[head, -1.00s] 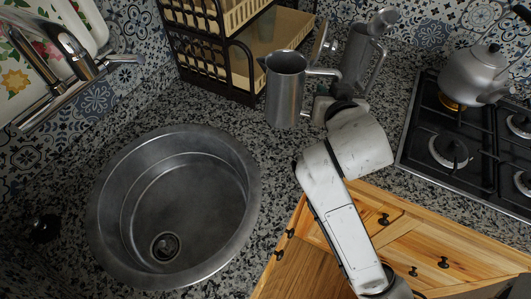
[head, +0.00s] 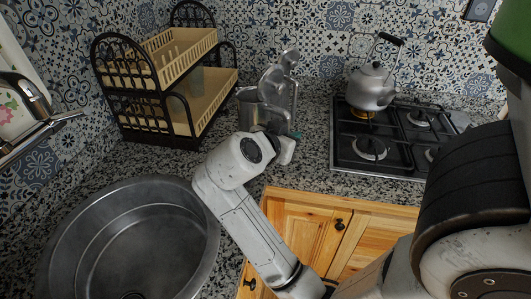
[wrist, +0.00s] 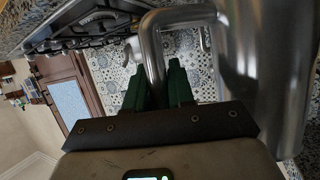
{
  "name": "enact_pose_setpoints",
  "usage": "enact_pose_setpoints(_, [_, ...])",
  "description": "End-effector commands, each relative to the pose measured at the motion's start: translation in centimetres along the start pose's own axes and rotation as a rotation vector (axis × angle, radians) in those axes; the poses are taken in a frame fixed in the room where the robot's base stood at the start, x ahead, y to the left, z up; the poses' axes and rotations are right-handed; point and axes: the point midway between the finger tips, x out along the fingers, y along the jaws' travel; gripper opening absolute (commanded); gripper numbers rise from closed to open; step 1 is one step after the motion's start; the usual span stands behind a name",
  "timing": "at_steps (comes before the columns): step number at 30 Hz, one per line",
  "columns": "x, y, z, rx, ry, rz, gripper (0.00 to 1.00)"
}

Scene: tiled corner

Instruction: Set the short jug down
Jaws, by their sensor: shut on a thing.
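The short jug (head: 250,114) is plain metal with an open top, on the back counter beside the rack in the head view. Its base is hidden behind my arm, so I cannot tell whether it touches the counter. My gripper (wrist: 155,85) has green fingers, shut on the handle (wrist: 151,48) of a metal jug, which I take to be the short jug. Its body (wrist: 262,70) fills the right of the wrist view. In the head view the fingers are mostly hidden by my wrist. A taller metal jug (head: 285,78) stands close behind and overlaps it.
A two-tier dish rack (head: 160,82) stands left of the jugs. A round sink (head: 195,240) is at the front left. A gas stove (head: 385,140) with a kettle (head: 371,88) is on the right. Speckled counter (head: 312,150) is clear between jugs and stove.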

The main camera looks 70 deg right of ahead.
Motion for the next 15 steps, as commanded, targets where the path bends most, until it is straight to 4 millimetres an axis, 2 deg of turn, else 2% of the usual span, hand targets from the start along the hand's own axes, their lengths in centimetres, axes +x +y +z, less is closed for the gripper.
enact_pose_setpoints(1, [0.4,-1.2,0.2,-0.001,0.0,0.001,0.0])
enact_pose_setpoints(6, [2.3,-3.4,2.9,-0.003,0.001,0.0,0.0])
enact_pose_setpoints(10, [3.3,-4.6,4.3,-0.001,0.0,-0.001,0.0])
enact_pose_setpoints(15, [3.8,-5.3,5.2,0.001,0.001,-0.003,0.0])
